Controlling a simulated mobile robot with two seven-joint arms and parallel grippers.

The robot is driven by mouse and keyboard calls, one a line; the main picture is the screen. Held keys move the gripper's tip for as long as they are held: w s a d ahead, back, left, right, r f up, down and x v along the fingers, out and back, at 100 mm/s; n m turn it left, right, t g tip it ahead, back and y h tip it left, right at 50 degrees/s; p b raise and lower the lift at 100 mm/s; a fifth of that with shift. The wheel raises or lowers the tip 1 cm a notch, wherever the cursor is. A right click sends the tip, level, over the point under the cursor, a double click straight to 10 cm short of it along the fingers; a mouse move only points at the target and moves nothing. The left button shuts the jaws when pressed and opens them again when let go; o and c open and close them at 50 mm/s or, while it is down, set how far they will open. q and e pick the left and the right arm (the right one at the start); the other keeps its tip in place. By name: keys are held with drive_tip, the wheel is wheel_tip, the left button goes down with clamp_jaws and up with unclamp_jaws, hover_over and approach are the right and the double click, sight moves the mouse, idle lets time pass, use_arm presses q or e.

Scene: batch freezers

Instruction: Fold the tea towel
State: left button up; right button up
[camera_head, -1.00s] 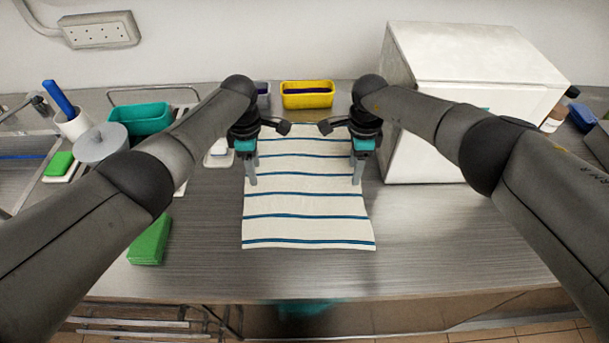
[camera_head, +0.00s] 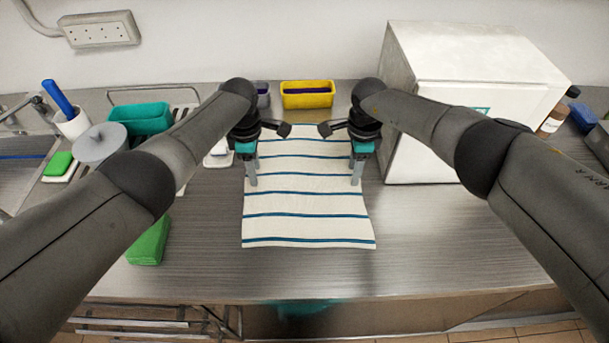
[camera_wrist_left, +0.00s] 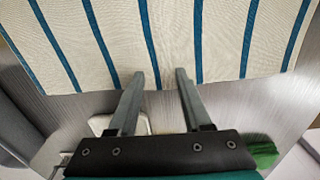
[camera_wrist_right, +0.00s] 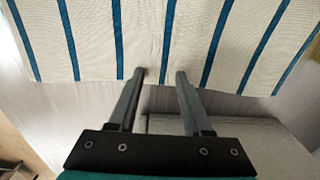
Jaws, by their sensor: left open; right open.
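The tea towel (camera_head: 305,205), cream with blue stripes, lies spread out flat on the steel counter. It also shows in the left wrist view (camera_wrist_left: 120,40) and the right wrist view (camera_wrist_right: 190,40). My left gripper (camera_head: 252,183) is open at the towel's left edge, and its fingertips (camera_wrist_left: 168,78) show at the edge in the left wrist view. My right gripper (camera_head: 356,183) is open at the towel's right edge, with its fingertips (camera_wrist_right: 160,76) at that edge. I cannot tell whether the fingers touch the cloth. The towel's far end is partly hidden between my arms.
A white box-shaped machine (camera_head: 470,90) stands close on the right. A yellow tub (camera_head: 307,95) sits behind the towel. The counter's front right is clear.

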use_arm(q)
clamp_jaws()
use_arm(e)
drive_tip(key=shift+f, duration=0.1)
clamp_jaws()
idle(0.7)
use_arm(q)
drive_tip(key=shift+r, duration=0.15)
